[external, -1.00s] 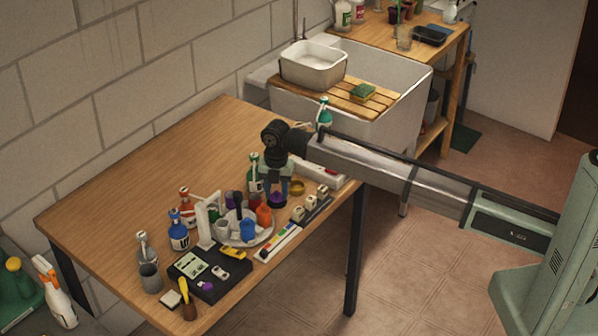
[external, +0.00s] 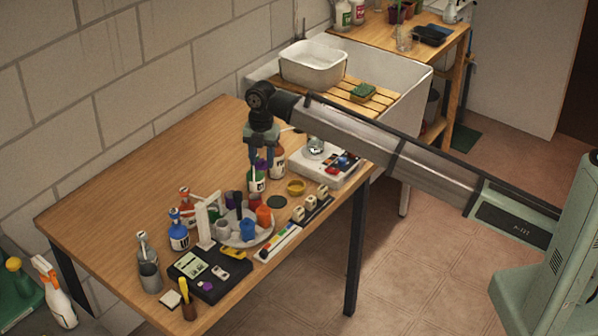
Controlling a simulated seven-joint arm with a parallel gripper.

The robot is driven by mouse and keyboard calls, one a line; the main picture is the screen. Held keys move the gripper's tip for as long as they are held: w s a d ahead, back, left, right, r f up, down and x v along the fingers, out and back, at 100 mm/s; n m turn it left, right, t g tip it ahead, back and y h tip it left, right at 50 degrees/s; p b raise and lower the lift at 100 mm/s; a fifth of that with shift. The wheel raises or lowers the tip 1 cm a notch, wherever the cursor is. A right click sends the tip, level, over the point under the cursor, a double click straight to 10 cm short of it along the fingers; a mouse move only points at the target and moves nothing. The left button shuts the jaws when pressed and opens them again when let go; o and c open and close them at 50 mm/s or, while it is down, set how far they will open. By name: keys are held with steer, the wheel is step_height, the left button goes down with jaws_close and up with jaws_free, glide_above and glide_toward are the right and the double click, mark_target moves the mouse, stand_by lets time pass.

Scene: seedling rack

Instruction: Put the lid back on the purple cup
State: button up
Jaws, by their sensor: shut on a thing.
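My gripper (external: 262,162) hangs fingers down above the middle of the table, shut on a small purple thing that looks like the purple lid (external: 260,164). The fingers partly hide it, and a spray bottle stands behind or below it in the picture. A dark purple cup (external: 229,200) stands among other cups on the round pale tray (external: 262,238), to the left of and below my gripper in the picture. The cup is partly hidden by its neighbours, and its rim is too small to make out clearly.
Blue (external: 247,230) and orange (external: 264,216) cups share the tray. A white upright stand (external: 206,222) and several spray bottles are at its left. A dark green disc (external: 276,202) and a yellow ring-like dish (external: 296,186) lie to its right. A black case (external: 225,283) is in front.

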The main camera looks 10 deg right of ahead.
steer(key=s+a, duration=0.3)
steer(key=a, duration=0.7)
steer(key=shift+n+g, duration=0.3)
steer(key=shift+n, duration=0.1)
steer(key=shift+s+d+f, duration=0.1)
steer(key=shift+f, duration=1.5)
steer(key=shift+d+f, duration=0.1)
steer(key=shift+f, duration=1.5)
steer(key=shift+f, duration=0.15)
steer(key=o, duration=1.6)
steer(key=shift+c, duration=0.2)
step_height(320, 180, up, 7)
